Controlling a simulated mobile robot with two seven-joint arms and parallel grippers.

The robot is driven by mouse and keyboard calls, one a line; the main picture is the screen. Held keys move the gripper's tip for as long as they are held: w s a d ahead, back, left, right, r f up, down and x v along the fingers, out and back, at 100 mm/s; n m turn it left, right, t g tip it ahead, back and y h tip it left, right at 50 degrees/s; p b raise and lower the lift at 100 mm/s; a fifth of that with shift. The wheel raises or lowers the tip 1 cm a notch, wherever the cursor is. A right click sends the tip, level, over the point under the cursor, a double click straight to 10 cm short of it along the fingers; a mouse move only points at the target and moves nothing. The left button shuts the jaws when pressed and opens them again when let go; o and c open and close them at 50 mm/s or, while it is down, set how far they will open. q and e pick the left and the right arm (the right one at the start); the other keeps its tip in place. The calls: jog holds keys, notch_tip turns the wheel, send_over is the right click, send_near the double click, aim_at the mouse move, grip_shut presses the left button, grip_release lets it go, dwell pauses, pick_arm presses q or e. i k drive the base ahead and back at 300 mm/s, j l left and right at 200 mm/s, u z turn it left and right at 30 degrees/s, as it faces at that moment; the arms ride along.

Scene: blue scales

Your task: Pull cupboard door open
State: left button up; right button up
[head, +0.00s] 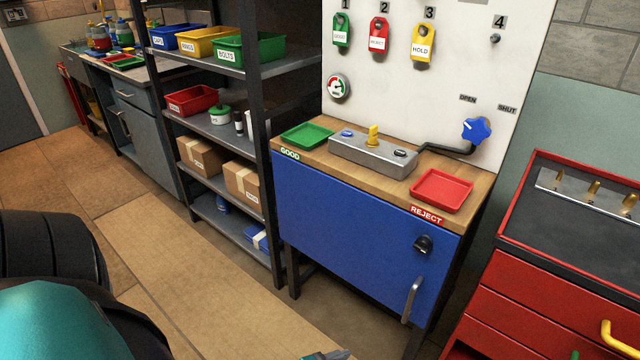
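The cupboard is a bench with a wooden top (468,188) and a flat blue door (340,232) as its front. The door looks shut, flush with the frame. A vertical silver bar handle (412,299) sits at its lower right, below a small black catch or knob (423,244). Teal and black parts of my own body fill the lower left. A small grey and teal piece of mine shows at the bottom edge, well below the door and apart from it. Too little shows to tell which arm it belongs to. Neither gripper's pair of fingers can be made out.
A red drawer cabinet (520,300) with a yellow handle (612,338) stands close at the right. Dark shelving (243,206) with bins and boxes stands left of the cupboard. Green (307,136) and red (441,191) trays lie on top. The floor in front looks clear.

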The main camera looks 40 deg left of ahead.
aim_at(367, 240)
jog(key=j+u, duration=0.2)
jog(key=u, duration=0.9)
jog(key=k, duration=0.05)
